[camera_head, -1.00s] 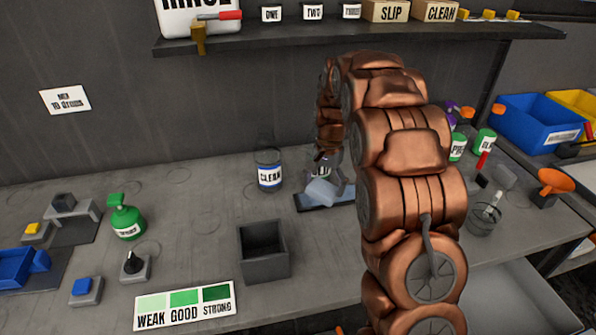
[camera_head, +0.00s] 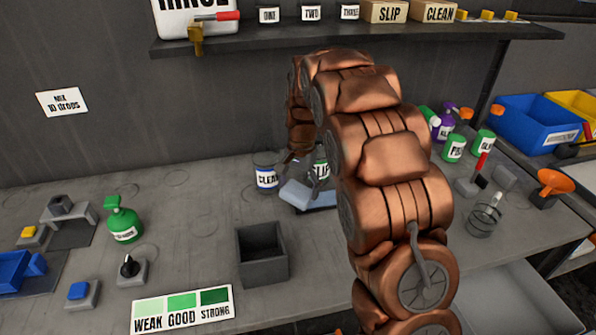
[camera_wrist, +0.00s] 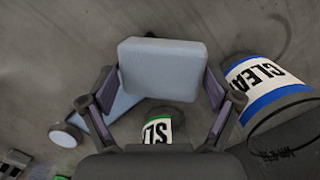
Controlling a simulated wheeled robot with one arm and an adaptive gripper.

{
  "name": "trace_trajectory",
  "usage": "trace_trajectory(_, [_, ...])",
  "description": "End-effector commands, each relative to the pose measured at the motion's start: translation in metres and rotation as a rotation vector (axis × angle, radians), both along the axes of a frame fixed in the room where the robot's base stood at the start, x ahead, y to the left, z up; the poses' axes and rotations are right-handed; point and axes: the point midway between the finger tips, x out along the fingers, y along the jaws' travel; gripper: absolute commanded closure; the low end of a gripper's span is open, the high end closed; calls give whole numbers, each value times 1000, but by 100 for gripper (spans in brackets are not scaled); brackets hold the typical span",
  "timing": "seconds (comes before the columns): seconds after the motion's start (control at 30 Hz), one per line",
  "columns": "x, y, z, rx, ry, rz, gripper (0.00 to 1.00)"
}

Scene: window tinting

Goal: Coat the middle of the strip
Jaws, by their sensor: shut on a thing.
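My gripper (camera_head: 306,178) is shut on a pale blue block-like pad (camera_head: 296,194), low over the bench. In the wrist view, the two fingers (camera_wrist: 166,82) grip the pad (camera_wrist: 162,62) by its sides. The strip (camera_head: 321,200) is a flat blue piece on the bench. It shows just right of the pad in the head view, and partly behind the pad and left finger in the wrist view (camera_wrist: 122,108). The pad hides part of the strip. I cannot tell whether the pad touches it.
A CLEAN jar (camera_head: 266,178) stands close left of the gripper, and a SLIP jar (camera_head: 321,168) stands behind the strip. An open grey box (camera_head: 262,262) and a WEAK GOOD STRONG card (camera_head: 183,309) are nearer. A green bottle (camera_head: 123,222) stands left. Bench between is clear.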

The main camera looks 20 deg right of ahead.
Motion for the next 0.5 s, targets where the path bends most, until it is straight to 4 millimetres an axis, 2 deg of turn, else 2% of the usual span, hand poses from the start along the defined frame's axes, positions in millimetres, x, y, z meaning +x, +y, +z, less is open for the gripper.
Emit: trace_trajectory(0.5, [1,2,48,0,-2,4,67])
